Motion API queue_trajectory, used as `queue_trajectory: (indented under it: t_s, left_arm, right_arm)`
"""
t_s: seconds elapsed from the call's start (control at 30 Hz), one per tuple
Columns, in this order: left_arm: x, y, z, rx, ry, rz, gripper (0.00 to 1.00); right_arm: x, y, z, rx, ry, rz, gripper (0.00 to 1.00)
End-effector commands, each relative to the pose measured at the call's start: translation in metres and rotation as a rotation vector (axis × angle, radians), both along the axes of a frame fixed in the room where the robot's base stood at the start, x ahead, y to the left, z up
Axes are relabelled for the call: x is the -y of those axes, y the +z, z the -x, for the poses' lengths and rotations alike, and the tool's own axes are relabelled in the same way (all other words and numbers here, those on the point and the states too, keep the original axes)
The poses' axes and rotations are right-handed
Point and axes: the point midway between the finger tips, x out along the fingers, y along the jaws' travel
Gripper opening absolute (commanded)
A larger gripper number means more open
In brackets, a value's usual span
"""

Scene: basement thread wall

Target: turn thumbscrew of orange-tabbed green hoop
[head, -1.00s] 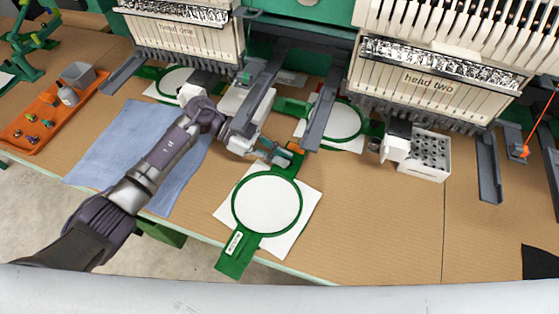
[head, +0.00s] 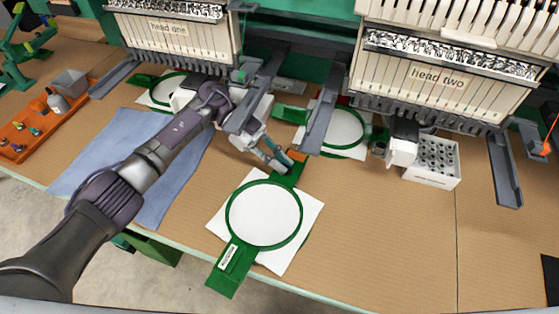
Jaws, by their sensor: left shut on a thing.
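The green hoop (head: 229,205) lies on the brown table near the front edge, with white fabric (head: 284,258) in and under it. A labelled green arm (head: 232,268) points toward the front edge. An orange tab (head: 297,156) is at the hoop's far end. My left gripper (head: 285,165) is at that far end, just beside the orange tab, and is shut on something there. The thumbscrew is too small and too covered by the fingers to make out. My right gripper is not in view.
Embroidery machines marked head one (head: 172,40) and head two (head: 432,80) stand behind, with grey arms reaching forward. Another green hoop (head: 363,128) lies under the machines. A white bobbin box (head: 433,162) sits right. A blue cloth (head: 120,150) and orange tray (head: 28,135) lie left.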

Motion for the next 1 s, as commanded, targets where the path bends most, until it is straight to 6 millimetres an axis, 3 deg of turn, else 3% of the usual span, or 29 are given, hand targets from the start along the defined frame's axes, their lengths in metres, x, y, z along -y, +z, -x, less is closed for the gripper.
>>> queue_trajectory:
  t_s: [0.1,0.13,0.27,0.77,1.0]
  left_arm:
    - [0.000,0.000,0.000,0.000,0.000,0.000,0.00]
    - [0.000,0.000,0.000,0.000,0.001,0.000,0.17]
    - [0.000,0.000,0.000,0.000,0.001,0.000,0.38]
    - [0.000,0.001,0.001,-0.001,0.008,0.000,0.38]
    - [-0.002,0.007,0.005,-0.004,0.137,0.001,0.38]
  right_arm:
    - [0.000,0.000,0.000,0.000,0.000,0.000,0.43]
    - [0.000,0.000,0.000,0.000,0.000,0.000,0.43]
    - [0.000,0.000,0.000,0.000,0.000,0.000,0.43]
    - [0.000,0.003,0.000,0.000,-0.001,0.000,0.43]
    - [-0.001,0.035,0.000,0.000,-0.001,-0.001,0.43]
